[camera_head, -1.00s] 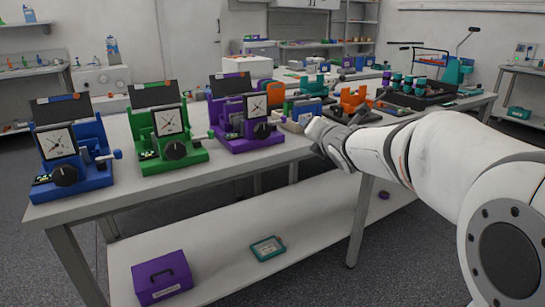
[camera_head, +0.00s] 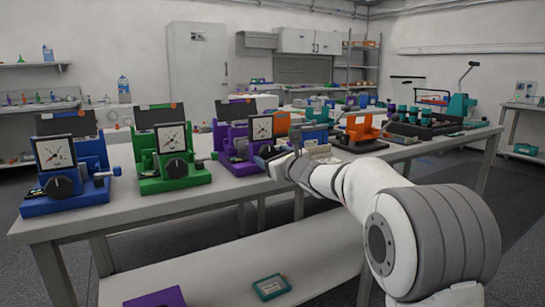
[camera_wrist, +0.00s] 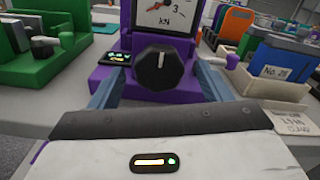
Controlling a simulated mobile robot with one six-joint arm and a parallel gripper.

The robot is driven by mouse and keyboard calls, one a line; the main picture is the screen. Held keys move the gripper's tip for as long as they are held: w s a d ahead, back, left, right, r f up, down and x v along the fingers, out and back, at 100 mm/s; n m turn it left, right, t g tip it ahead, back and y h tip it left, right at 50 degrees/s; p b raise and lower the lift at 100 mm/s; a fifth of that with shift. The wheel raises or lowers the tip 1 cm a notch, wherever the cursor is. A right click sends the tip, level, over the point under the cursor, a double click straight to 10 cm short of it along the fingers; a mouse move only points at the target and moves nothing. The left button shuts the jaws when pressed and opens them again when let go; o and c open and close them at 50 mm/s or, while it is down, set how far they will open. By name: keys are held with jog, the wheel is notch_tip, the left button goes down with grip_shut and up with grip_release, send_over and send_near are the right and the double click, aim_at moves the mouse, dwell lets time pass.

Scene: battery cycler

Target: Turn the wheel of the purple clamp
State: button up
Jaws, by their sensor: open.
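My gripper (camera_wrist: 156,88) is open, with one blue-grey finger on each side of the wheel and a gap on both sides. In the head view my gripper (camera_head: 270,156) is in front of the purple clamp and hides its wheel.
The green clamp (camera_head: 170,158) and blue clamp (camera_head: 65,175) stand to the left. To the right are a small box labelled No. 28 (camera_wrist: 275,71) and an orange device (camera_head: 358,130). A purple-tipped lever (camera_wrist: 232,62) sticks out right of the clamp.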

jog(key=shift+w+a, duration=0.2)
jog(key=shift+w, duration=0.1)
jog(key=shift+c, duration=0.4)
jog(key=shift+d, duration=0.1)
jog(key=c, duration=0.9)
